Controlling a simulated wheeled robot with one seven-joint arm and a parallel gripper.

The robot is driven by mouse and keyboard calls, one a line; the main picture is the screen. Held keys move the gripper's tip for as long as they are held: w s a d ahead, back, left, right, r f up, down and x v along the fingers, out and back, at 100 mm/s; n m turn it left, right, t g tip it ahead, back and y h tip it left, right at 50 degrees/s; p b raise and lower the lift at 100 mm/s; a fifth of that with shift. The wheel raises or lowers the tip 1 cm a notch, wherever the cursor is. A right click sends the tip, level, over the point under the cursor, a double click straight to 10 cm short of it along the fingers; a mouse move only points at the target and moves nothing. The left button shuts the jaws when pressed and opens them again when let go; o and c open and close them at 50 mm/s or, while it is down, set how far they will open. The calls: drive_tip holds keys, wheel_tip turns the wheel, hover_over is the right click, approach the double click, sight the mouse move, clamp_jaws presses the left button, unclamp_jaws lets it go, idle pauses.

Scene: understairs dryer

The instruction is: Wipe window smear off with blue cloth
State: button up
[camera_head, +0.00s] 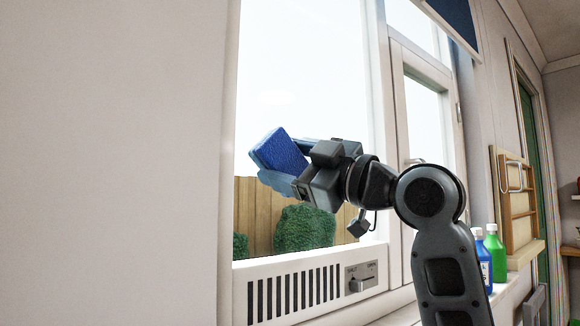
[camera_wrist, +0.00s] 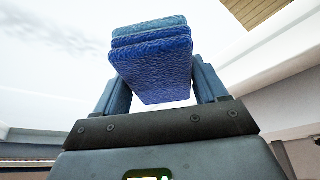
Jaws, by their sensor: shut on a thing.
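The blue cloth (camera_head: 279,152) is a thick folded pad, held up in front of the left window pane (camera_head: 300,70). My gripper (camera_head: 290,166) is shut on it, with a finger on either side. In the wrist view the cloth (camera_wrist: 152,65) stands out between the two fingers of my gripper (camera_wrist: 160,88), with its layers stacked at the top. I cannot tell whether the cloth touches the glass. No clear smear shows; a faint pale patch (camera_head: 274,97) on the pane above the cloth may be one or only glare.
A vent panel with a slider (camera_head: 361,277) runs below the pane. A second window with a handle (camera_head: 417,161) is to the right. A blue bottle (camera_head: 482,256) and a green bottle (camera_head: 495,252) stand on the sill behind my arm. A plain wall (camera_head: 110,160) fills the left.

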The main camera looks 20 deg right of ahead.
drive_tip(key=shift+w+r, duration=0.1)
drive_tip(key=shift+r, duration=0.4)
drive_tip(key=shift+w+d+f+b, duration=0.1)
drive_tip(key=shift+w+d+b, duration=0.05)
drive_tip(key=shift+d, duration=0.7)
drive_tip(key=shift+w+d+f+b, duration=0.1)
drive_tip(key=shift+w+d+b, duration=0.1)
drive_tip(key=shift+d, duration=0.7)
drive_tip(key=shift+w+d+b, duration=0.1)
drive_tip(key=shift+d+b, duration=0.05)
drive_tip(key=shift+d, duration=0.7)
drive_tip(key=w+d+b, duration=0.2)
drive_tip(key=d+b, duration=0.1)
drive_tip(key=d, duration=1)
drive_tip(key=shift+w+d, duration=0.35)
drive_tip(key=shift+w, duration=0.05)
drive_tip(key=shift+a, duration=0.1)
drive_tip(key=shift+s+a+r+b, duration=0.15)
drive_tip(key=shift+s+a, duration=0.1)
drive_tip(key=shift+a, duration=0.7)
drive_tip(key=shift+s+a+f+b, duration=0.15)
drive_tip(key=shift+s+a, duration=0.1)
drive_tip(key=shift+a, duration=0.7)
